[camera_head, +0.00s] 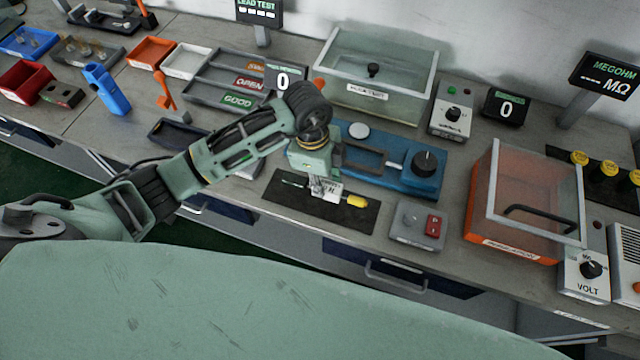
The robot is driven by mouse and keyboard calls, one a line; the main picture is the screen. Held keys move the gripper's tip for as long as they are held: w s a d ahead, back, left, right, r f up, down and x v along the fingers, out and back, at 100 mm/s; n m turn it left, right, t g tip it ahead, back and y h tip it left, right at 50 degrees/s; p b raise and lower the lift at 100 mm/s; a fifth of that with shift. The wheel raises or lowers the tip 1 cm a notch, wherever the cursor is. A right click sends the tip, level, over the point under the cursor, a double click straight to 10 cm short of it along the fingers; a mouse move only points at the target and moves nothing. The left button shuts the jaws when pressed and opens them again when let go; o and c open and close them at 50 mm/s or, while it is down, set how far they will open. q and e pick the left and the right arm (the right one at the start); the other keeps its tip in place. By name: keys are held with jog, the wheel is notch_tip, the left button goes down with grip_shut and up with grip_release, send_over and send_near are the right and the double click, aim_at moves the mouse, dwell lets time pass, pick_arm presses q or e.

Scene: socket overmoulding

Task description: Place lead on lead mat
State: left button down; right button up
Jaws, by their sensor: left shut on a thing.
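My left gripper (326,190) points down over the dark lead mat (358,219), with its fingers close to the mat surface. It is shut on the lead, a thin piece with a yellow end (355,201) to the right of the fingers and a green part to their left. The fingers hide the middle of the lead. I cannot tell whether the lead touches the mat. My right gripper is not in view.
A blue fixture with a black knob (425,162) stands just behind the mat. A grey switch box (417,226) with a red button is to its right. An orange-based clear box (527,203) stands farther right. Labelled trays (225,84) lie behind on the left.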

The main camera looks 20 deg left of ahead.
pick_arm(q)
jog(key=shift+a+f, duration=0.15)
jog(key=shift+f, duration=0.45)
notch_tip(320, 180, down, 2)
jog(key=shift+f+p, duration=0.2)
jog(key=shift+p, duration=0.45)
jog(key=shift+f, duration=0.55)
jog(key=c, duration=1.7)
grip_release()
jog(key=o, duration=0.3)
jog(key=shift+r, duration=0.25)
jog(key=r, duration=0.4)
jog(key=a+r+b, duration=0.1)
jog(key=r, duration=0.3)
jog(key=r+b, duration=0.1)
jog(key=r, duration=0.2)
jog(key=shift+a+r, duration=0.25)
jog(key=shift+r, duration=0.15)
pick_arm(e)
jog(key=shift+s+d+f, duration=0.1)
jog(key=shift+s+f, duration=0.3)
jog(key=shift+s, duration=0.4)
